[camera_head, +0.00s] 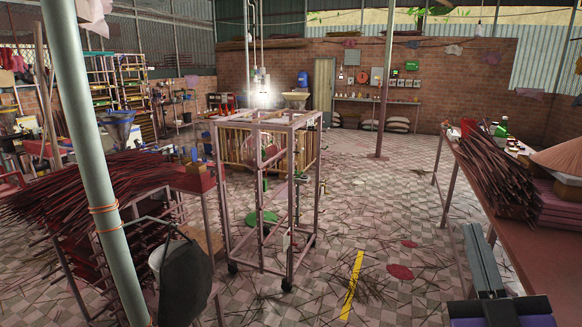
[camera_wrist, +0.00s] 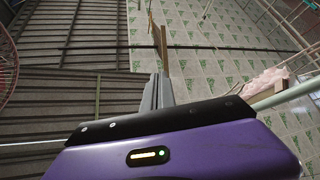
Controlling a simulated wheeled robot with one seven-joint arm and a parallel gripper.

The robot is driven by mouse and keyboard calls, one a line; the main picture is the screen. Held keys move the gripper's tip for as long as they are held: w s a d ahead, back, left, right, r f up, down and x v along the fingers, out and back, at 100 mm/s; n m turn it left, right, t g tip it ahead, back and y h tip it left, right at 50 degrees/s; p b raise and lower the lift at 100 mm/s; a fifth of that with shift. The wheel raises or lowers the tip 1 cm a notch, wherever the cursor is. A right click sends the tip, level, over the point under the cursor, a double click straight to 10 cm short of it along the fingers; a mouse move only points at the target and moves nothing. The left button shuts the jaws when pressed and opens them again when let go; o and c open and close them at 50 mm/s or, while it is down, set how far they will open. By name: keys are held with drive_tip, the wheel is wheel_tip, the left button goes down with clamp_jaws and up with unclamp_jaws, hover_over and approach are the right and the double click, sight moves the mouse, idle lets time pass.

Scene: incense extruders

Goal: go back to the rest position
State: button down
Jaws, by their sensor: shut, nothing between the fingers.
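My gripper (camera_wrist: 157,88) shows in the wrist view as grey fingers pressed together above its purple body. It holds nothing. The wrist camera looks up toward the roof, with no object at the fingertips. In the head view, grey and purple parts of my arm are at the lower right, beside the red-brown table (camera_head: 541,240).
Bundles of dark incense sticks (camera_head: 498,178) and a conical straw hat (camera_head: 562,155) lie on the right table. A wheeled metal frame (camera_head: 288,225) stands mid-floor. A slanted post (camera_head: 92,150) and a stick pile (camera_head: 95,190) are at left. The tiled floor (camera_head: 375,215) is mostly open, with scattered sticks.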

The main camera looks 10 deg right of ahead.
drive_tip(key=s+a+f+g+y, duration=0.2)
drive_tip(key=s+a+f+g, duration=0.1)
drive_tip(key=s+f, duration=0.6)
drive_tip(key=s+a+f+m+g+y, duration=0.1)
drive_tip(key=s+a+f, duration=0.4)
drive_tip(key=s+f, duration=0.5)
drive_tip(key=s+a+f+g+y+b, duration=0.1)
drive_tip(key=s+a+f+g+y, duration=0.2)
drive_tip(key=s+f, duration=0.6)
drive_tip(key=shift+s+a+f+m+g+y, duration=0.3)
drive_tip(key=shift+s+a+m+g+y, duration=0.1)
drive_tip(key=shift+s+a+g, duration=0.55)
drive_tip(key=shift+d, duration=0.1)
